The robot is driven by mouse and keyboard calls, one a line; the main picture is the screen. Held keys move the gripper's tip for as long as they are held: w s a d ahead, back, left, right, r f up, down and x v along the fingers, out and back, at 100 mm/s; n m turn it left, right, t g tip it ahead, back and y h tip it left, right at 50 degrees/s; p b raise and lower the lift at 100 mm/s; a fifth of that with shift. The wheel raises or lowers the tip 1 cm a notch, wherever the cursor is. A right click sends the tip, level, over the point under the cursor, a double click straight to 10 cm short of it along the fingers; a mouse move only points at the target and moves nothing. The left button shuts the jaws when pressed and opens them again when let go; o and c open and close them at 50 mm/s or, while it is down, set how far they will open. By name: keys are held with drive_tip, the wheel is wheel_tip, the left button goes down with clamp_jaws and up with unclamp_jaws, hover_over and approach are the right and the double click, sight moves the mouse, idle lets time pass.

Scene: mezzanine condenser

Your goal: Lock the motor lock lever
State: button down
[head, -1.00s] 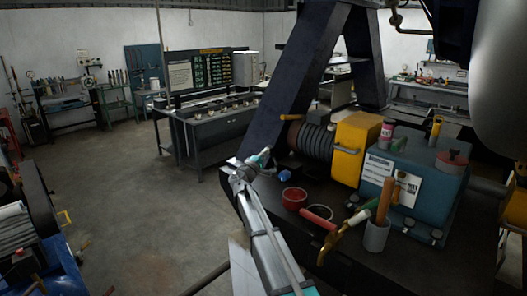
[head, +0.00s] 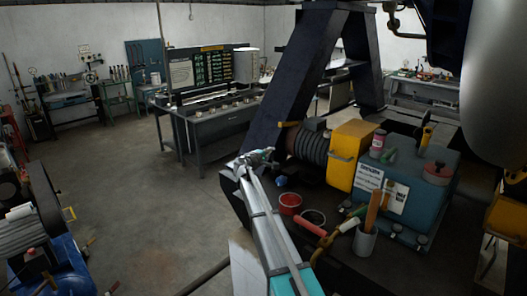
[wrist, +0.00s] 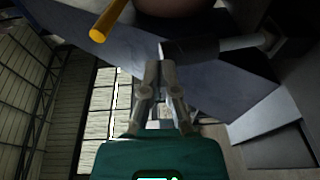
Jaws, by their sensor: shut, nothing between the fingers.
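In the head view a small orange-yellow bar (head: 289,124) sticks out at the left end of the dark ribbed motor (head: 312,144); it may be the motor lock lever. In the wrist view an orange rod (wrist: 109,20) with a rounded end juts in at the top left, probably the same bar. My gripper (head: 268,152) is just left of the motor, lower than the bar. In the wrist view my gripper (wrist: 159,66) has its fingertips together with nothing between them. The rod is apart from the fingers, up and to their left. A dark cylinder (wrist: 200,48) lies just beyond the fingertips.
A yellow box (head: 352,150) and a teal tank (head: 425,190) stand right of the motor. A red tin (head: 290,203), a red-handled tool (head: 309,227) and a cup of tools (head: 365,243) sit in front. A dark slanted beam (head: 297,75) rises behind. Floor at left is open.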

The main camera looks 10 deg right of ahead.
drive_tip(key=w+d, duration=0.1)
drive_tip(key=d, duration=0.1)
drive_tip(key=w+d+r+p, duration=0.1)
drive_tip(key=d, duration=0.1)
drive_tip(key=shift+w, duration=0.35)
drive_tip(key=shift+w+d, duration=0.25)
drive_tip(key=shift+d, duration=0.25)
drive_tip(key=shift+w+d, duration=0.2)
drive_tip(key=shift+d, duration=0.25)
drive_tip(key=shift+d, duration=0.15)
drive_tip(key=shift+r, duration=0.1)
drive_tip(key=s+a+r+p, duration=0.7)
drive_tip(key=s+a, duration=0.1)
drive_tip(key=shift+s+a, duration=0.3)
drive_tip(key=shift+a, duration=0.1)
